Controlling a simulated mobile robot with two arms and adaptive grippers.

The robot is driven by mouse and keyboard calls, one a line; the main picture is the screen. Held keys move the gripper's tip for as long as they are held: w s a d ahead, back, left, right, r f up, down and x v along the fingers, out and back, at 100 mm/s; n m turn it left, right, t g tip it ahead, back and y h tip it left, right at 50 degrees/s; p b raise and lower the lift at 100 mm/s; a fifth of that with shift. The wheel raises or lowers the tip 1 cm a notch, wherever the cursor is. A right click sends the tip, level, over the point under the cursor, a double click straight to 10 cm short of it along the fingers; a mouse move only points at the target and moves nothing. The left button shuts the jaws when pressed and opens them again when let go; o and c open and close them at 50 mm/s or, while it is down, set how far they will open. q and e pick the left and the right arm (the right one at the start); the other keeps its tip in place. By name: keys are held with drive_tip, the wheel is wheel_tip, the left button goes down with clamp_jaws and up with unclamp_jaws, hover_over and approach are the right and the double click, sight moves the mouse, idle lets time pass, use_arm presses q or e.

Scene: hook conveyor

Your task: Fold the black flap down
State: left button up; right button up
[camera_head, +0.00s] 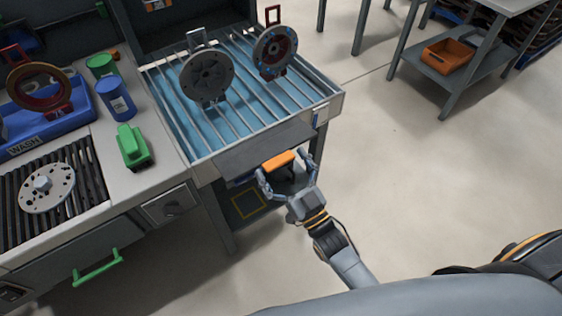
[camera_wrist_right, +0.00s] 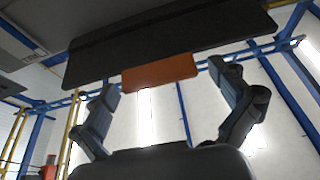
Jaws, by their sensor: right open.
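The black flap (camera_head: 252,150) sticks out from the front edge of the slatted conveyor table (camera_head: 335,97) and looks raised, roughly level. It has an orange grip (camera_head: 278,161) at its outer edge. My right gripper (camera_head: 285,166) is open at the flap's front, with one finger on each side of the orange grip. In the right wrist view the black flap (camera_wrist_right: 165,42) spans the top, and the orange grip (camera_wrist_right: 160,72) lies just beyond the open fingertips, between them. I cannot tell whether either finger touches it. My left gripper is not in view.
Two hanging discs (camera_head: 207,75) (camera_head: 275,50) stand over the slats. On the left counter are a blue wash tub (camera_head: 50,125), a blue can (camera_head: 115,98), a green brush (camera_head: 132,146) and a disc on a grille (camera_head: 48,188).

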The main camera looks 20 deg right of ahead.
drive_tip(key=v, duration=1.2)
drive_tip(key=s+d+f+g+h+p, duration=0.1)
drive_tip(key=s+f+g, duration=0.15)
drive_tip(key=f, duration=0.65)
drive_tip(key=s+d+f+m+g+h+p, duration=0.15)
drive_tip(key=f+g, duration=0.25)
drive_tip(key=f, duration=0.5)
drive_tip(key=s+d+f+n+g+h, duration=0.1)
drive_tip(key=f+g+h, duration=0.15)
drive_tip(key=f, duration=0.65)
drive_tip(key=s+d+f+g, duration=0.1)
drive_tip(key=s+f+g, duration=0.2)
drive_tip(key=s+f, duration=0.2)
drive_tip(key=s+d+f+g+h+p, duration=0.1)
drive_tip(key=s+f+g, duration=0.3)
drive_tip(key=s, duration=0.6)
drive_tip(key=s+d+f+g+h+p, duration=0.1)
drive_tip(key=s+d+f+g, duration=0.1)
drive_tip(key=s+f+g, duration=0.2)
drive_tip(key=s+f, duration=0.2)
drive_tip(key=s, duration=0.2)
drive_tip(key=shift+s+d+m, duration=0.3)
drive_tip(key=shift+s+m, duration=0.05)
